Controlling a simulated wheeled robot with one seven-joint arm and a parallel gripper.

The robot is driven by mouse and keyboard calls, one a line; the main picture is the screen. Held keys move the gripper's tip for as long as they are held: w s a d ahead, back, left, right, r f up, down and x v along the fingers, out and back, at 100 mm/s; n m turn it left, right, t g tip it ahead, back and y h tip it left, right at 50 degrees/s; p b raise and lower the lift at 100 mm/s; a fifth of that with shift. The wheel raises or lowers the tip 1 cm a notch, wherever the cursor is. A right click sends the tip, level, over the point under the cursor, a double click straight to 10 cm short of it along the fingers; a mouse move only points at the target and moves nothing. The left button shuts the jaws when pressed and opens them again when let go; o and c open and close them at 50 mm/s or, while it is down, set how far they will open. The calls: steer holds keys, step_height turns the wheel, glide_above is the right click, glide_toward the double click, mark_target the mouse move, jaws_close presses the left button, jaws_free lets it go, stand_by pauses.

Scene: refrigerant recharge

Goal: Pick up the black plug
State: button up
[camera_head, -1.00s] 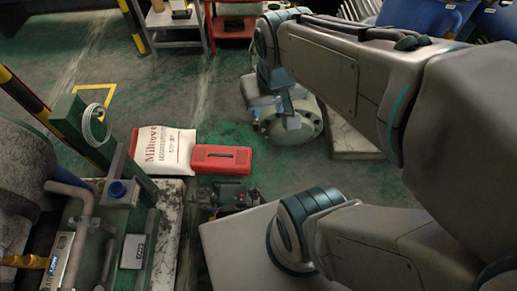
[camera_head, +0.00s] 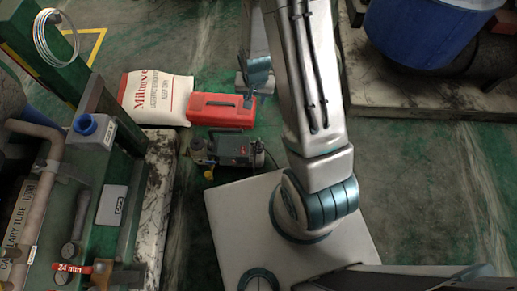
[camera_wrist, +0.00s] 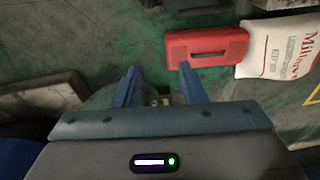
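I cannot make out a black plug for certain in either view. My gripper (camera_wrist: 158,68) shows in the wrist view with its two blue fingers spread apart and nothing held between them. Beyond and between the fingers lie the green floor and a partly hidden greenish object (camera_wrist: 103,97). In the head view my gripper (camera_head: 254,82) hangs at the top middle, beside the right end of the red case and partly hidden by my arm.
A red case (camera_head: 221,110) lies beside a white sack (camera_head: 157,97). A small pump (camera_head: 228,149) is on the floor in front of it. Piping equipment with a blue cap (camera_head: 85,124) fills the left. A blue barrel (camera_head: 420,30) stands upper right. Floor at right is clear.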

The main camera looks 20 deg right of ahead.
steer(key=m+b, duration=0.1)
steer(key=b, duration=0.5)
glide_toward(259, 143)
steer(key=f+b, duration=0.2)
steer(key=f, duration=0.3)
steer(key=shift+w+b, duration=0.4)
steer(key=shift+w+d+f+b, duration=0.15)
steer(key=shift+f+b, duration=0.55)
steer(key=shift+f, duration=0.75)
steer(key=shift+w+a+f+b, duration=0.1)
steer(key=shift+w+f+b, duration=0.15)
steer(key=shift+f+b, duration=0.8)
steer(key=shift+f+p, duration=0.3)
steer(key=shift+p, duration=0.1)
steer(key=c, duration=0.6)
steer(key=shift+c, duration=0.2)
